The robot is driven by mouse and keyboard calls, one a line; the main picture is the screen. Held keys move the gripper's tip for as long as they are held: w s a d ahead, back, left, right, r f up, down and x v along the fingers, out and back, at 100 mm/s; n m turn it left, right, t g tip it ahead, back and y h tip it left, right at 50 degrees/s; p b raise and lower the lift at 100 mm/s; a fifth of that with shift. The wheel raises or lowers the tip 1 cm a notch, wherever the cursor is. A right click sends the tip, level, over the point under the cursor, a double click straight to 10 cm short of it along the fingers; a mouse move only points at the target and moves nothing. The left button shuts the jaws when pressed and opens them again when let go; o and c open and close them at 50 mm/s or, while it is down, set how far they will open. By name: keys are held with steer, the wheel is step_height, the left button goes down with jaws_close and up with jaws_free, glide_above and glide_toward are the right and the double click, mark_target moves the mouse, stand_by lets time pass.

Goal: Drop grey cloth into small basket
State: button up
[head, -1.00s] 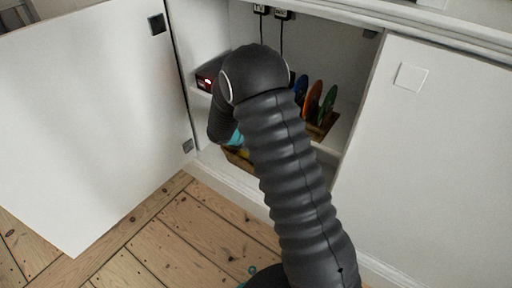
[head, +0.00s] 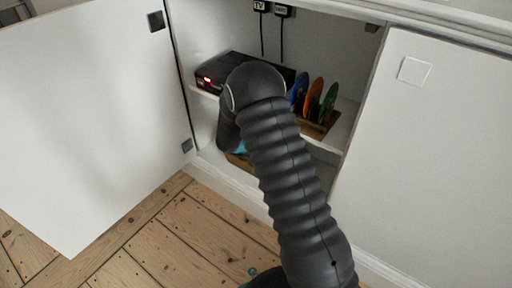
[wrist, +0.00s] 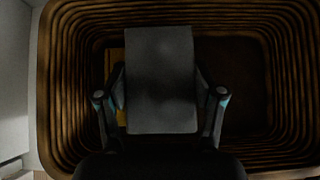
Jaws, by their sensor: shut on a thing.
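In the wrist view my gripper (wrist: 161,102) is shut on the grey cloth (wrist: 160,65), a flat dark grey rectangle between its fingers. Behind and around the cloth is the small basket (wrist: 72,60), brown and ribbed, with its open inside facing the camera. The cloth appears within the basket's outline; I cannot tell how far down it is. Something yellow (wrist: 116,50) shows at the cloth's left edge inside the basket.
The cabinet's left door (head: 90,120) stands open; the right door (head: 430,150) is shut. A black box with a red light (head: 215,75) and a wooden rack of coloured discs (head: 318,125) stand on the upper shelf. The floorboards (head: 180,235) in front are clear.

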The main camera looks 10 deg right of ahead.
steer(key=shift+f+b, duration=0.4)
steer(key=shift+b, duration=0.05)
steer(key=shift+f, duration=0.25)
steer(key=o, duration=1.2)
steer(key=shift+r, duration=0.1)
steer(key=shift+r, duration=0.2)
steer(key=p+v, duration=0.2)
steer(key=v, duration=0.4)
steer(key=shift+a+r, duration=0.1)
steer(key=shift+r, duration=0.4)
steer(key=shift+s+a+r, duration=0.3)
steer(key=shift+s+r, duration=0.1)
